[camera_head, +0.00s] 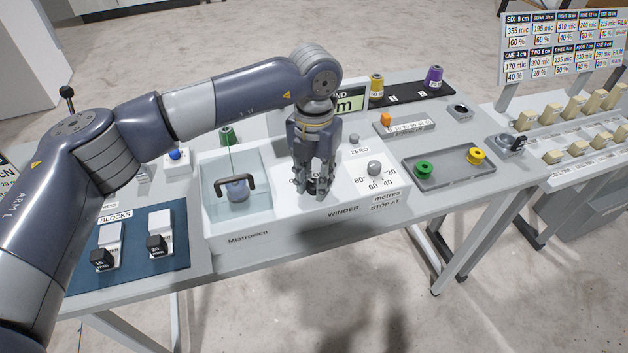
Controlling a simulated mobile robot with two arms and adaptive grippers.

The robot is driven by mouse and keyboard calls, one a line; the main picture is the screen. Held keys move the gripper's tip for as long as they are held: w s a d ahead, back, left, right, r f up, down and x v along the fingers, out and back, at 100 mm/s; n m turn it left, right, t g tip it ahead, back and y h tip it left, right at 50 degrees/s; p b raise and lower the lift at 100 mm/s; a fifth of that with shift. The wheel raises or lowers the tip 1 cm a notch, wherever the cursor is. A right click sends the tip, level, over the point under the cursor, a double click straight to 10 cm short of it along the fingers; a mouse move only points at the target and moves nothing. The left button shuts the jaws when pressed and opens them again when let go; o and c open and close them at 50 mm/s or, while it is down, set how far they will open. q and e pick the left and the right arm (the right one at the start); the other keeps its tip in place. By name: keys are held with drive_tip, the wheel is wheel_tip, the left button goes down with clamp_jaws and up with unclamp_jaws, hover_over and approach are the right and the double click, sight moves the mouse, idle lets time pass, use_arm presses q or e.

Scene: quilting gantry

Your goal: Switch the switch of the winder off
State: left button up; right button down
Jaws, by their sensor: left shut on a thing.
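The winder (342,210) is a white panel box in the middle of the table, with a display partly hidden behind my arm. My left gripper (318,190) points down over the left part of the winder panel. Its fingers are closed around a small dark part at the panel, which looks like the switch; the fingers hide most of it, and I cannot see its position. A grey round knob (375,168) with a number scale sits on the panel to the right of the gripper. My right gripper is not in view.
A clear tank (212,215) with a dark handle stands left of the winder. A blue mat (128,262) with blocks lies at the left. A grey tray (440,178) with green and yellow spools is at the right. Yellow (376,87) and purple (433,78) spools stand behind.

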sight(314, 183)
use_arm(q)
drive_tip(key=shift+w+r, duration=0.1)
drive_tip(key=shift+r, duration=0.05)
drive_tip(key=o, duration=1.1)
wheel_tip(314, 183, up, 12)
drive_tip(key=shift+f, duration=0.1)
